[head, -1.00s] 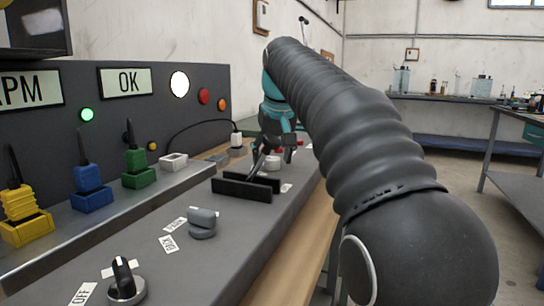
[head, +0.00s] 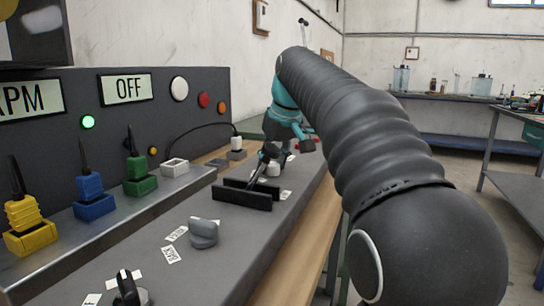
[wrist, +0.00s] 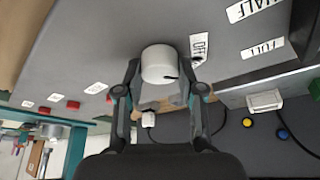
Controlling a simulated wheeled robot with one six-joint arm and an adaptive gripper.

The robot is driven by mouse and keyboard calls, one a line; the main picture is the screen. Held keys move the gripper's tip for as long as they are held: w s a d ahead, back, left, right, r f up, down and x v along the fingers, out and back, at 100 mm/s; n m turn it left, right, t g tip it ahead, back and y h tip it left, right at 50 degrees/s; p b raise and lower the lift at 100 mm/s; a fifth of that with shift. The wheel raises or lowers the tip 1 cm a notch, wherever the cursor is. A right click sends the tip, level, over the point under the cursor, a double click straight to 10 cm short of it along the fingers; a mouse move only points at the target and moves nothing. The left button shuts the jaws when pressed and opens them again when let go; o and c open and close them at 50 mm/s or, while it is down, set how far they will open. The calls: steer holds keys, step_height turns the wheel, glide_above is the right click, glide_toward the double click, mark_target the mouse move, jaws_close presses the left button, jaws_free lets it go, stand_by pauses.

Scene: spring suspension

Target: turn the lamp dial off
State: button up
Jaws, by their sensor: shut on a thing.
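The lamp dial is a pale round knob (wrist: 160,62) in the wrist view, with a short dark mark on its lower right rim. An OFF label (wrist: 198,47) lies just right of it; HALF (wrist: 255,8) and FULL (wrist: 262,48) labels are farther right. My gripper (wrist: 161,76) has one finger on each side of the knob and is shut on it. In the head view my gripper (head: 268,154) is at the far part of the bench, over the pale knob (head: 272,169). The panel display (head: 127,88) reads OFF, and the round white lamp (head: 179,89) looks unlit.
A black slotted holder (head: 243,200), a grey knob (head: 203,235) and a black-pointer dial (head: 127,290) stand on the bench nearer the camera. Yellow, blue and green plugs stand in sockets at left. Red buttons (wrist: 73,105) lie left of the knob in the wrist view.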

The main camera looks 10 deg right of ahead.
steer(key=shift+n+g+y, duration=0.3)
steer(key=shift+n+y, duration=0.2)
steer(key=shift+n, duration=0.7)
steer(key=shift+d+n+g+y, duration=0.1)
steer(key=shift+n+g+y, duration=0.3)
steer(key=shift+n, duration=1.1)
steer(key=o, duration=1.1)
steer(key=shift+w, duration=0.1)
steer(key=shift+o, duration=0.2)
steer(key=shift+r, duration=0.1)
steer(key=v, duration=1.1)
steer(key=shift+d+r, duration=0.15)
steer(key=shift+r, duration=0.2)
